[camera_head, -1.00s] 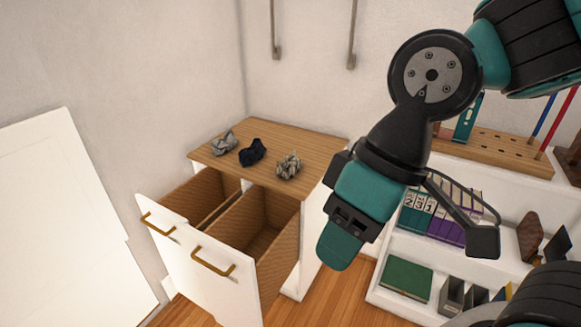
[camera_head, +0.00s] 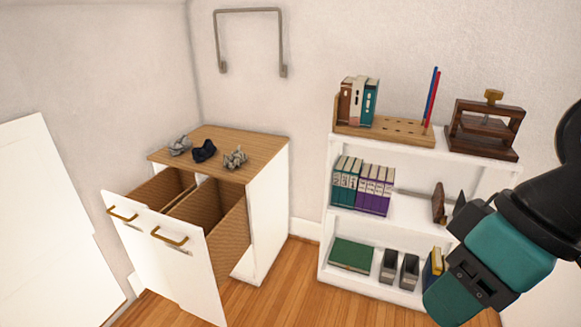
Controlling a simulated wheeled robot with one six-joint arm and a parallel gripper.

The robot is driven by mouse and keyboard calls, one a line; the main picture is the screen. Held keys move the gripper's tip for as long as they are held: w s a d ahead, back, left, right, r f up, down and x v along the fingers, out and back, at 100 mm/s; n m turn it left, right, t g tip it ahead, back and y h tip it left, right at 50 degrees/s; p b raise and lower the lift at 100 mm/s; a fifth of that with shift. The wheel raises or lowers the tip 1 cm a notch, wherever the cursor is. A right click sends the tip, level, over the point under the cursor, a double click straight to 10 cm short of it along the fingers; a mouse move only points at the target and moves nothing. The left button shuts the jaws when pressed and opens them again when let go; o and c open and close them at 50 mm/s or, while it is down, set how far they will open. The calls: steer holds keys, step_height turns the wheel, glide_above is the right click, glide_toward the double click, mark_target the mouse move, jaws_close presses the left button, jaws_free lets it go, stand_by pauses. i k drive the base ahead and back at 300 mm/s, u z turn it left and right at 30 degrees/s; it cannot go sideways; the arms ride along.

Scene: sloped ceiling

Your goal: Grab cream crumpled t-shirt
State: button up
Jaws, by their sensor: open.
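Three small crumpled cloths lie in a row on the wooden top of a white cabinet (camera_head: 262,143). The right one (camera_head: 236,157) is beige-grey with darker patches and looks closest to the cream crumpled t-shirt. The middle one (camera_head: 204,151) is dark navy. The left one (camera_head: 180,145) is pale grey. My gripper (camera_head: 452,300) is at the lower right, in front of the shelf and well apart from the cloths. It is open, and I see nothing held in it. Its far finger is partly hidden.
A white shelf (camera_head: 400,213) with books, binders and a wooden press (camera_head: 484,130) stands to the right. A white panel (camera_head: 42,210) leans at left. Wood floor (camera_head: 275,305) shows between cabinet and shelf.

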mark_target(238, 157)
steer(key=z, duration=0.25)
steer(key=i, duration=1.6)
steer(key=u, duration=1)
steer(key=i, duration=0.7)
steer(key=u, duration=1.25)
steer(key=i, duration=0.3)
steer(key=u, duration=0.25)
